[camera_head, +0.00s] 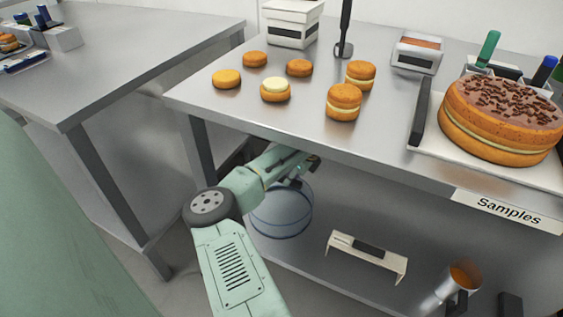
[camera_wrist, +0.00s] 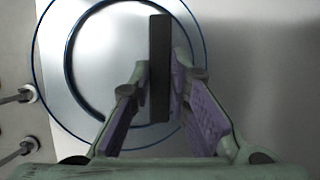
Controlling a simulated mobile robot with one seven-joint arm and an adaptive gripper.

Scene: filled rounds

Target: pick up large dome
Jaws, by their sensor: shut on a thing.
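The large dome (camera_head: 281,212) is clear with blue rims and stands under the work table, in the lower shelf area. In the wrist view its blue rings (camera_wrist: 67,57) show behind the fingers. My gripper (camera_head: 298,178) is at the top of the dome, below the table's front edge. In the wrist view my gripper (camera_wrist: 160,72) is shut on a dark upright bar, the dome's handle (camera_wrist: 159,65), with a purple-padded finger on each side. I cannot tell whether the dome touches the shelf.
The table top (camera_head: 275,125) above my gripper holds several round cakes and a large cake (camera_head: 500,125) on a board. A small white stand (camera_head: 367,256) and an orange-topped metal cup (camera_head: 462,280) are on the lower shelf to the right. A table leg (camera_head: 200,155) is close on the left.

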